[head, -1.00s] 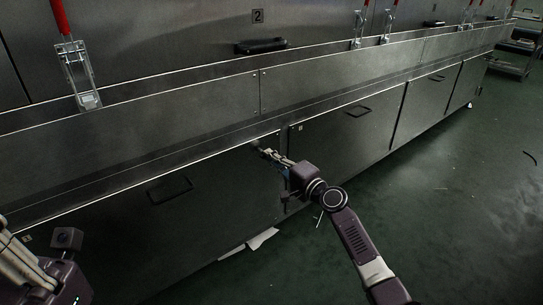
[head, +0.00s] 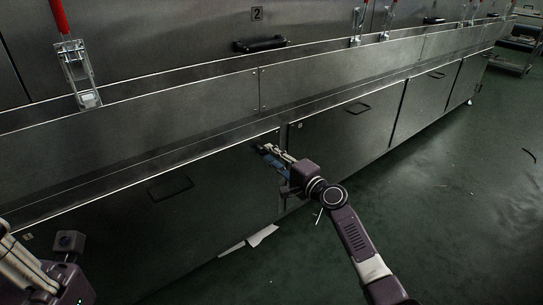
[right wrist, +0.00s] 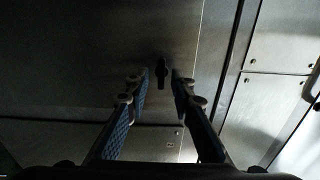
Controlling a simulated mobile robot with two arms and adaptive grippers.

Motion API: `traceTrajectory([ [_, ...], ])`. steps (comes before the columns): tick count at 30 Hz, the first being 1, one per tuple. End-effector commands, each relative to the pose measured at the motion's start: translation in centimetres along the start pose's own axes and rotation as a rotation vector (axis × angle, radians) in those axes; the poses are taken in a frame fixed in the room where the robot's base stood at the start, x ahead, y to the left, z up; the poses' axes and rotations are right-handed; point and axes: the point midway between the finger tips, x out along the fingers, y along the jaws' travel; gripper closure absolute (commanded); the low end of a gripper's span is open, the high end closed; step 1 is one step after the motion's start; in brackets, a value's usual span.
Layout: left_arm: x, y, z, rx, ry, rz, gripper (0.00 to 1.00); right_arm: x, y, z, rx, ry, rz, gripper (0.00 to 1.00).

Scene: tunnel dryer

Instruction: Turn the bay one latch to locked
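The latch (right wrist: 161,70) is a small dark knob on the grey bay panel (head: 150,220), near the panel's upper right corner in the head view. In the right wrist view it stands upright in the picture, between and just past my right gripper's fingertips (right wrist: 161,78). The fingers are apart with a gap on each side of the latch, and nothing is held. In the head view my right gripper (head: 266,152) reaches that corner and hides the latch. My left gripper (head: 14,262) is at the lower left edge, partly cut off, so its opening cannot be told.
A dark recessed handle (head: 171,187) sits on the same panel. A neighbouring panel (head: 345,130) starts right of the seam. Red-handled clamps (head: 77,65) line the ledge above.

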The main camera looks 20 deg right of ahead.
Motion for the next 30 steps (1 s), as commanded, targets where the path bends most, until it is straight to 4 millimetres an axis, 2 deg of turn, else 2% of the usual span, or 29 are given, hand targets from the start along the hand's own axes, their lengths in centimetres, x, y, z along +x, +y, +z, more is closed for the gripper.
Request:
traceTrajectory([
  [8,0.1,-0.1,0.0,0.001,0.001,-0.005,1.0,0.0,-0.1,0.1,-0.002,-0.001,-0.001,0.76],
  [13,0.1,-0.1,0.0,0.001,0.0,-0.003,1.0,-1.2,0.0,0.0,-0.002,-0.001,0.0,0.76],
  [17,0.0,-0.1,0.1,0.001,0.0,-0.002,1.0,-3.3,0.1,0.0,-0.004,-0.001,0.001,0.76],
  [24,0.0,0.0,0.1,0.0,-0.001,-0.001,1.0,-8.1,0.1,0.0,-0.004,0.0,0.002,0.76],
  [30,0.0,0.0,0.1,0.0,-0.001,-0.001,1.0,-10.9,0.1,0.0,-0.001,0.0,0.001,0.76],
])
